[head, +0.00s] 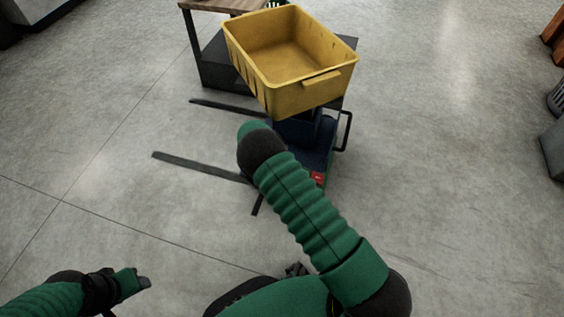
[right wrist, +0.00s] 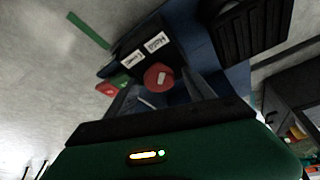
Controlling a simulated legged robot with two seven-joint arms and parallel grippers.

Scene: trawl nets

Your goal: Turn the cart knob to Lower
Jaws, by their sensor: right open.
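The blue cart (head: 316,158) stands in front of me with a yellow tote above it. In the right wrist view a round red knob (right wrist: 159,77) with a pale pointer mark sits on its dark panel. Two white labels lie beyond the knob; one label (right wrist: 157,41) seems to read Hold, and the other label (right wrist: 131,58) is blurred. My right gripper (right wrist: 166,88) is open, with its fingers on either side of the knob; contact cannot be told. In the head view my right arm hides that gripper. My left gripper (head: 141,282) is low at left, away from the cart.
A red button (right wrist: 106,88) and a green button (right wrist: 125,82) sit beside the knob. The yellow tote (head: 290,98) overhangs the cart. Dark fork bars (head: 200,166) reach left over the floor. A wood-topped table (head: 222,5) stands behind.

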